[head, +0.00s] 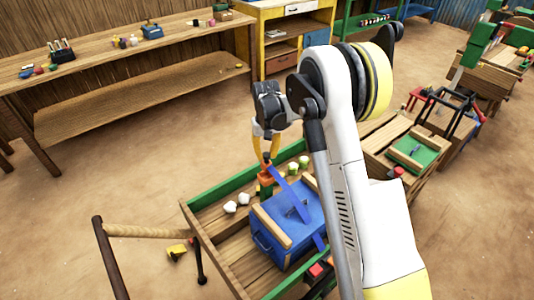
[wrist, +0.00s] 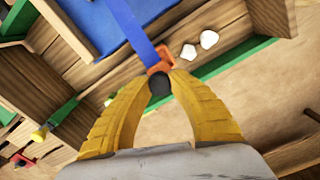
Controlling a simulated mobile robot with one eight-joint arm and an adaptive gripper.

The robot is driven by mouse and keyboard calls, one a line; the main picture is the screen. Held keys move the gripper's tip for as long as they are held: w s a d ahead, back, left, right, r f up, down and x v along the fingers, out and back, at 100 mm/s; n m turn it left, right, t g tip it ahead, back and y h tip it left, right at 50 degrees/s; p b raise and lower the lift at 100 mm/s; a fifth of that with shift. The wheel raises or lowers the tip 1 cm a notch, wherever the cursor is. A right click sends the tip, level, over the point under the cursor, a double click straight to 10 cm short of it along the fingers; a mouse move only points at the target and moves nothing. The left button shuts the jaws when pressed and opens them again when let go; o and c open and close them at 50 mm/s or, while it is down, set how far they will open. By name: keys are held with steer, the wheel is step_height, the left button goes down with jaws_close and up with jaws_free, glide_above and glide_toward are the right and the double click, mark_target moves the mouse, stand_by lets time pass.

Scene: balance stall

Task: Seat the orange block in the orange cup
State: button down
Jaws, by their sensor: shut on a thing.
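My gripper (head: 266,148) points down over the wooden cart, its yellow fingers closed on a dark knob (wrist: 159,86). In the wrist view the knob sits between the fingertips. Orange (wrist: 160,62) shows right beyond the knob, at the end of a blue beam (wrist: 137,28). In the head view the orange piece (head: 266,171) is just under the fingertips, above a green post (head: 266,188). I cannot separate the orange block from the orange cup, nor tell whether the block is seated.
A blue box (head: 287,232) with wooden strips stands in the cart beside the beam. White lumps (head: 237,203) lie in the tray, left of the post. The cart's green rim (head: 225,186) runs along the back.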

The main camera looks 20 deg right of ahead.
mark_target(266, 162)
steer(key=shift+f+b, duration=1.9)
steer(key=shift+f, duration=1.3)
steer(key=shift+r, duration=0.1)
steer(key=c, duration=1.2)
jaws_free()
